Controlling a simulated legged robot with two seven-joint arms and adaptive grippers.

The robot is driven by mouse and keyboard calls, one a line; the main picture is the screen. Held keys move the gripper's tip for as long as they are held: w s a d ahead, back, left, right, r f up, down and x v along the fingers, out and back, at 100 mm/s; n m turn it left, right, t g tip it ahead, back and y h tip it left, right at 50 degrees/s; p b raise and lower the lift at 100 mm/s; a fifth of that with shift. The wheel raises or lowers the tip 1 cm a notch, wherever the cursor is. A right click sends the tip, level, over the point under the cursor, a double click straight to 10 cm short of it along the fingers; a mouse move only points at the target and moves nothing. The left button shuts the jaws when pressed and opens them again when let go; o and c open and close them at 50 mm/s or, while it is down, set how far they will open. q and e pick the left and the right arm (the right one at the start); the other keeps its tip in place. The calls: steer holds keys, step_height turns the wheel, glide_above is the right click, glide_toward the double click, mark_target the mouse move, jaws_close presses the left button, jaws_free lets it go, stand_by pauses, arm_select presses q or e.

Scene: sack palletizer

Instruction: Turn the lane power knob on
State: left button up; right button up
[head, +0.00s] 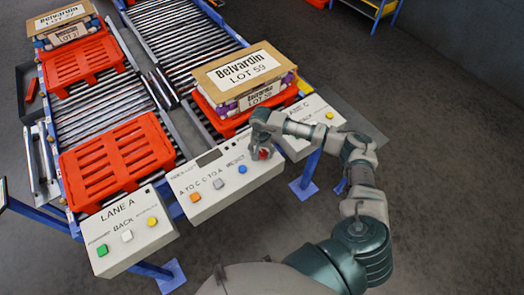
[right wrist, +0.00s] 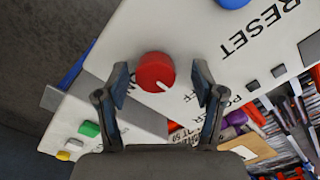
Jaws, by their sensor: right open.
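The red round power knob (head: 264,154) sits at the right end of the middle control box (head: 207,205). In the right wrist view the knob (right wrist: 153,72) shows a white pointer line slanting toward the lower right of the picture. My right gripper (head: 262,141) is over that end of the box and partly covers the knob in the head view. In the right wrist view my right gripper (right wrist: 161,82) is open, with one finger on each side of the knob and gaps to both. My left gripper is not in view.
The middle box also has orange (head: 195,197), grey (head: 219,184) and blue (head: 242,169) buttons. The Lane A box (head: 124,229) stands to the left and the Lane C box (head: 312,125) to the right. Red pallets (head: 116,160) and sack stacks (head: 243,76) lie on roller conveyors behind.

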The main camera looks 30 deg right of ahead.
steer(key=shift+d+f, duration=0.15)
steer(key=shift+d, duration=0.35)
steer(key=c, duration=1.1)
steer(key=shift+c, duration=0.2)
